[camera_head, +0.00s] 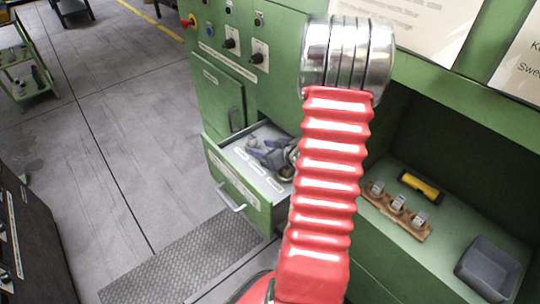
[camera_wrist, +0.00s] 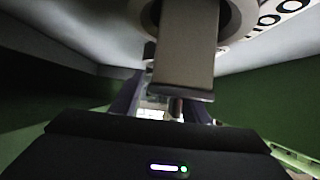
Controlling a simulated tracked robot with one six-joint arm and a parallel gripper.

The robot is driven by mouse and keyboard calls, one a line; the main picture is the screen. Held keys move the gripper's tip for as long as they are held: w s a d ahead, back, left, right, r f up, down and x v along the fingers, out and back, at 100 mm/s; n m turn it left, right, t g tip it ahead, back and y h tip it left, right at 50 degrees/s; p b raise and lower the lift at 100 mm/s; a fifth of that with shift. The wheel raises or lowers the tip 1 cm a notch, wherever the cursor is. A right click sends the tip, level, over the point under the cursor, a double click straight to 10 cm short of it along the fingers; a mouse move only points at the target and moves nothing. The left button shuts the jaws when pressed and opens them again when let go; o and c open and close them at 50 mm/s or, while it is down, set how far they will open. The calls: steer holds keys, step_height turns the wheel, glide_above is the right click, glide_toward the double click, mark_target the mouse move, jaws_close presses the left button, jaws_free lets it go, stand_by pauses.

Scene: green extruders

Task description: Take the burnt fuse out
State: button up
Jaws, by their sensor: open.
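An open green drawer (camera_head: 236,183) with a pale, labelled top panel (camera_head: 240,157) sticks out of the machine front. My gripper (camera_head: 268,152), with purple-blue fingers, is low over this panel, partly behind my red arm. In the wrist view my gripper (camera_wrist: 160,108) is open, one finger to each side. A grey, block-shaped part (camera_wrist: 187,50) with a round, ring-like base (camera_wrist: 236,18) stands in front of the fingers and partly covers the gap. I cannot tell whether it is the burnt fuse or whether the fingers touch it.
A shelf at right holds a wooden rack (camera_head: 397,211) with three small fuse-like parts, a yellow-and-black device (camera_head: 420,187) and an empty-looking grey bin (camera_head: 488,268). Knobs and a red-and-yellow button (camera_head: 188,22) are above the drawer. The drawer handle (camera_head: 230,198) projects forward.

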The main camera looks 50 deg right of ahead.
steer(key=shift+w+f, duration=0.1)
steer(key=shift+w, duration=0.15)
steer(key=shift+c, duration=0.4)
jaws_close()
